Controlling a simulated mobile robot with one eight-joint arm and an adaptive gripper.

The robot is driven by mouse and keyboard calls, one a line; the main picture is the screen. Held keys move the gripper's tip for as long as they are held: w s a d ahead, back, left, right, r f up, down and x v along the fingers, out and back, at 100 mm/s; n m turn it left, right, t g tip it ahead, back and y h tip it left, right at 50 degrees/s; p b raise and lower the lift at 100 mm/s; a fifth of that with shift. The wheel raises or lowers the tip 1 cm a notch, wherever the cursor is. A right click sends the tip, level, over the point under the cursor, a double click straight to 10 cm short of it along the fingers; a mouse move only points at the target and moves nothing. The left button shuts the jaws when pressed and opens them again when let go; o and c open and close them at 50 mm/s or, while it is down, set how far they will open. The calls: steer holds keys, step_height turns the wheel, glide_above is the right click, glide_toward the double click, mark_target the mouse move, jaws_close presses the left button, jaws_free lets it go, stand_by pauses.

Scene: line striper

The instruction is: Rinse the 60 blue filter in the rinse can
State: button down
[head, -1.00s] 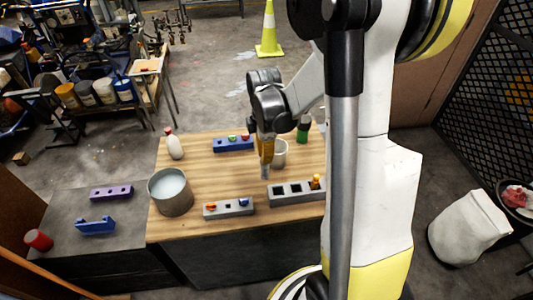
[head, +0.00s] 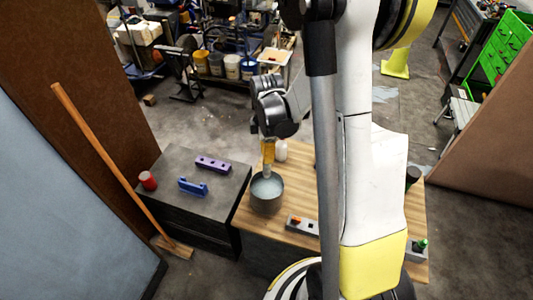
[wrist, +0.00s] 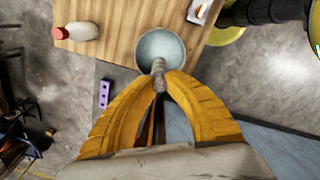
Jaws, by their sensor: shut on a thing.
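The rinse can (head: 279,203) is a grey round pail holding pale liquid, at the left end of the wooden table. It also shows in the wrist view (wrist: 192,59). My gripper (head: 268,160) points down over the can, its yellow fingers shut on a slim pale-grey piece, probably the filter (head: 267,171). In the wrist view the piece (wrist: 158,66) sticks out beyond the fingertips and overlaps the can's opening. I cannot tell whether its tip touches the liquid. No number or blue colour is readable on it.
A white bottle (head: 281,151) stands behind the can and a grey slotted block (head: 302,225) in front to the right. Purple (head: 213,165) and blue (head: 193,186) holders and a red can (head: 148,181) are on the dark cabinet. A broom (head: 100,130) leans at left.

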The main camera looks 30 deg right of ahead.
step_height(320, 180, down, 14)
steer(key=b, duration=1.2)
